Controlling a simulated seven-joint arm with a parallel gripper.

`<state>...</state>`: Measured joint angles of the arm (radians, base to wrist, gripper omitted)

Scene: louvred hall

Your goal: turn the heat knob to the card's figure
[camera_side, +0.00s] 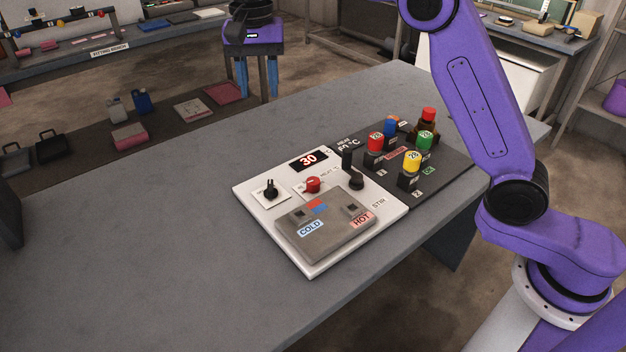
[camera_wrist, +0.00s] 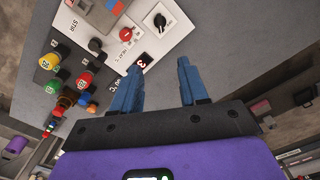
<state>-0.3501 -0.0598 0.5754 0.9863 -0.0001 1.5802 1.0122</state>
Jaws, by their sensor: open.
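The white control panel (camera_side: 245,203) lies on the table. Its red knob (camera_side: 313,185) stands beside a small label that seems to read HEAT, and it also shows in the wrist view (camera_wrist: 126,34). A black knob (camera_side: 270,189) with a pointer sits to its left. The red-lit display (camera_side: 308,160) reads 30. A dark card (camera_side: 347,145) behind the panel is marked HEAT and °C; its figure is too small to read surely.
A grey plate (camera_side: 322,238) marked COLD and HOT covers the panel's front. Several numbered coloured pots, one yellow (camera_side: 412,160), stand on a black mat (camera_side: 440,180) to the right. The table (camera_side: 130,235) is clear at left.

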